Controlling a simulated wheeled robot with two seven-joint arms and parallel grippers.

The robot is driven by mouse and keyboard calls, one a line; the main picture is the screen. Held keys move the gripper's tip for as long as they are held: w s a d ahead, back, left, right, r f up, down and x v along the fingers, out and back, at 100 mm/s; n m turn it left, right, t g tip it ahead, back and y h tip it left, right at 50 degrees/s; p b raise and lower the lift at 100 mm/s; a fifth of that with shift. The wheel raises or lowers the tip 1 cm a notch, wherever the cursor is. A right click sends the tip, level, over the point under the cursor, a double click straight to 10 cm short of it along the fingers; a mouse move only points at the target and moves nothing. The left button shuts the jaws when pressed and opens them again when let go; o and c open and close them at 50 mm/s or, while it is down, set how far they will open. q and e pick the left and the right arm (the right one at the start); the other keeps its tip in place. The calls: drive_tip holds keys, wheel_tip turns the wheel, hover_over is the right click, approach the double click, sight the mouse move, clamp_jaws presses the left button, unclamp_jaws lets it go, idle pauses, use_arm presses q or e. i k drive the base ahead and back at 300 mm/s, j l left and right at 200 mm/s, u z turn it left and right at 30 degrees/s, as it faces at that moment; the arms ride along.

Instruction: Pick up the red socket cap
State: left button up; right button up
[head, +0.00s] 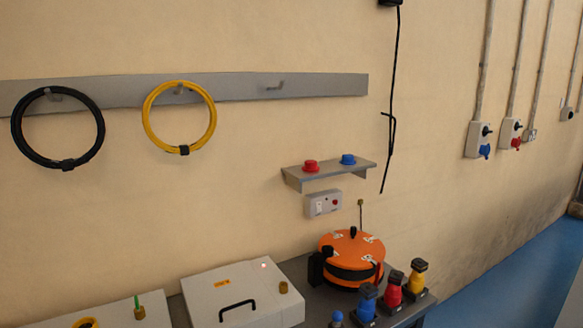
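A small red socket cap (311,166) sits upright on the left part of a narrow grey wall shelf (330,174). A blue cap (348,160) stands to its right on the same shelf, a short gap apart. Neither of my grippers shows in the head view. Nothing touches the red cap.
Below the shelf is a switch box (323,204) on the wall. On the bench under it stand an orange and black round device (352,259), a white case (243,293) and several coloured connectors (393,289). A black cable (391,130) hangs right of the shelf.

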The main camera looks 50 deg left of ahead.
sight(310, 165)
drive_tip(key=u, duration=1.4)
